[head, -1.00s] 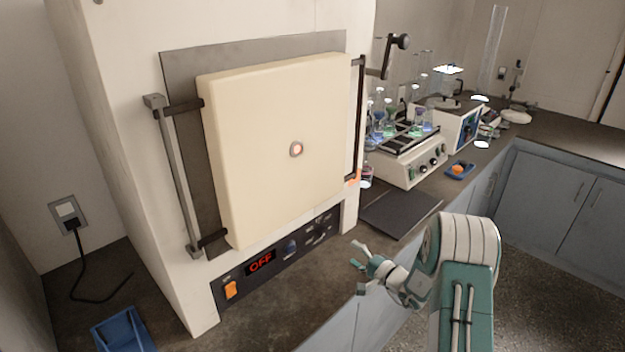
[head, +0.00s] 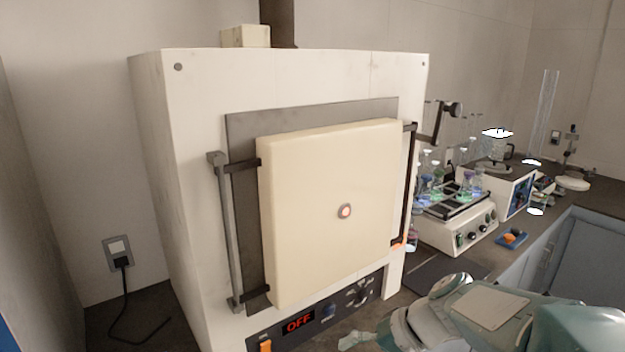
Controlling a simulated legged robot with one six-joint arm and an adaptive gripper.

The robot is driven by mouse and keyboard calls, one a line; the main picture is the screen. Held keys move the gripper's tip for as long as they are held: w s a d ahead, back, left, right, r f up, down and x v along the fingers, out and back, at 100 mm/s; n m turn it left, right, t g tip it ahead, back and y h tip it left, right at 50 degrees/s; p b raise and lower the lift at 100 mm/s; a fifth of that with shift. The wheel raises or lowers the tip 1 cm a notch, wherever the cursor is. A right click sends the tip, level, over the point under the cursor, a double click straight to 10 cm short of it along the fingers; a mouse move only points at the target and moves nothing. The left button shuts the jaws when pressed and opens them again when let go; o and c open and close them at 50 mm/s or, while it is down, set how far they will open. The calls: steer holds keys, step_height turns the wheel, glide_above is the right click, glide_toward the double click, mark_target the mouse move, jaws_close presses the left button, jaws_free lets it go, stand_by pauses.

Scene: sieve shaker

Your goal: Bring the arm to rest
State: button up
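My arm shows at the bottom right of the head view, in front of the furnace and low over the counter. It is folded, with its links close to the camera. My gripper (head: 357,341) shows only in small part at the bottom edge, below the furnace's control panel. My own arm links cover the rest, so whether its fingers are apart is not clear. I see nothing held in the visible part.
A large furnace (head: 200,180) with a closed cream door (head: 325,220) fills the middle; its display (head: 298,322) reads OFF. A wall outlet (head: 118,252) is at left.

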steer(key=s+d+r+t+h, duration=0.1)
steer(key=s+d+r+h, duration=0.1)
steer(key=s, duration=0.5)
steer(key=s+d+r+n+t+h, duration=0.1)
steer(key=s+d+r+t+h, duration=0.1)
steer(key=s+d+h, duration=0.3)
steer(key=shift+s+d+h, duration=0.15)
steer(key=shift+s+h, duration=0.55)
steer(key=shift+s, duration=0.3)
